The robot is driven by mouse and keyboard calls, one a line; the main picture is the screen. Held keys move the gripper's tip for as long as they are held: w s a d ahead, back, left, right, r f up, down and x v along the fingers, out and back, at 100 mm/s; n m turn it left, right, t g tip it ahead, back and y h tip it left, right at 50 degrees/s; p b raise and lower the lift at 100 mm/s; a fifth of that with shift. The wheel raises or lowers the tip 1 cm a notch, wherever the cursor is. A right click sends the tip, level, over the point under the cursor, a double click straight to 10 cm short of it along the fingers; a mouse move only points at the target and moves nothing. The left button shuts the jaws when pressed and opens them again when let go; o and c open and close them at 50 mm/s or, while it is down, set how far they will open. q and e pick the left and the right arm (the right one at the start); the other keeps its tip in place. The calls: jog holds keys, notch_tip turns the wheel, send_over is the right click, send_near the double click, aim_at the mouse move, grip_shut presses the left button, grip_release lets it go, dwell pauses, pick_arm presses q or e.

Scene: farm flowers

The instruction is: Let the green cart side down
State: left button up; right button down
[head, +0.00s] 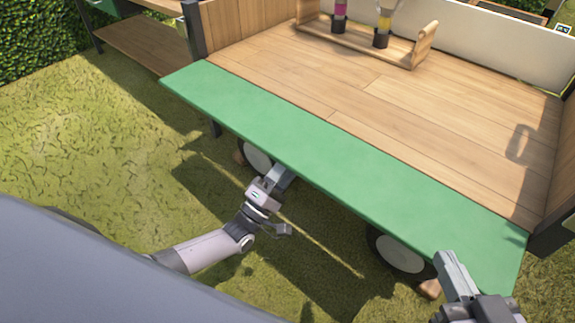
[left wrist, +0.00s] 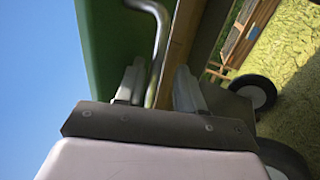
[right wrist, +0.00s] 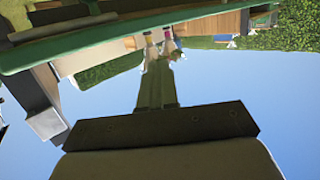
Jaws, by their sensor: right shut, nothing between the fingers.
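The green cart side (head: 340,160) reaches outward from the near edge of the wooden cart bed (head: 390,95), lying roughly flat. My left gripper (head: 284,178) is under its outer edge, left of the middle. In the left wrist view its fingers (left wrist: 158,88) stand apart around a bent metal handle (left wrist: 158,45), beside the green panel (left wrist: 102,50). My right gripper (head: 448,268) is by the right end of the green side, shut and empty. In the right wrist view its closed fingers (right wrist: 158,85) point up past the green edge (right wrist: 150,25).
A wooden rack (head: 350,35) with vases of flowers stands at the far side of the bed. Cart wheels (head: 395,253) show below the green side. Another wooden stand (head: 145,45) is at the back left. Open grass (head: 80,150) lies to the left.

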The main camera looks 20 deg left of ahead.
pick_arm(q)
jog(key=shift+s, duration=0.1)
jog(key=v, duration=0.7)
jog(key=shift+p, duration=0.4)
pick_arm(e)
jog(key=shift+a+f+g, duration=0.15)
jog(key=shift+a+g, duration=0.1)
jog(key=shift+g, duration=0.05)
jog(key=shift+w, duration=0.1)
